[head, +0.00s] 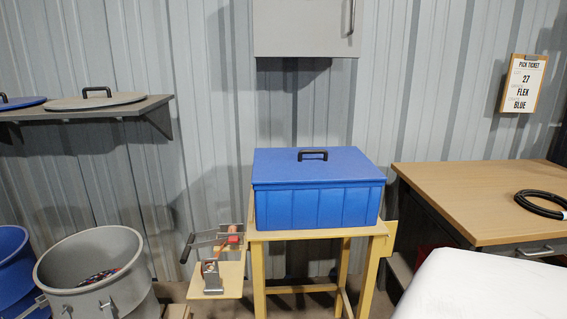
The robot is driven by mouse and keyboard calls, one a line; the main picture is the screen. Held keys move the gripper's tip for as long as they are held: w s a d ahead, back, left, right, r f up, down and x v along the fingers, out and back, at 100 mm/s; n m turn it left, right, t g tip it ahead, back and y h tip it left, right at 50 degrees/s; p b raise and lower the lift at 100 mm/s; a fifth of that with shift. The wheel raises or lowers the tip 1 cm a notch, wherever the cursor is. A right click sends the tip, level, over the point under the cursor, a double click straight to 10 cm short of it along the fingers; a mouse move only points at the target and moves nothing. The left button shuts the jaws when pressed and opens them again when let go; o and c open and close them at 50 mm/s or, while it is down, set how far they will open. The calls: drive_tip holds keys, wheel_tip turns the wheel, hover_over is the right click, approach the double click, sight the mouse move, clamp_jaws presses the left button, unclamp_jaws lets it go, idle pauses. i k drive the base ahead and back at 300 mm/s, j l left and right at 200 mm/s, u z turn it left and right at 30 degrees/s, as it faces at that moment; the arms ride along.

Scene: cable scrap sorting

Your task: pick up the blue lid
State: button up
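A flat rectangular blue lid (290,168) with a black handle (313,155) lies closed on a ribbed blue box (320,208). The box stands on a yellow stand (259,270), and its inside is hidden. A second, round blue lid (22,103) lies on the grey wall shelf at the far left. It is cut off by the picture's edge, and part of a dark handle shows on it. My gripper is not in view.
The shelf (75,112) also holds a round grey lid (95,101). Below are an open grey drum (110,290) with scraps inside and a blue drum (12,270). A clamp-like tool (213,277) sits left of the box. A wooden desk (460,190) with a black cable coil (540,208) stands right.

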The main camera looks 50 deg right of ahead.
sight(328, 164)
drive_tip(key=z, duration=1.7)
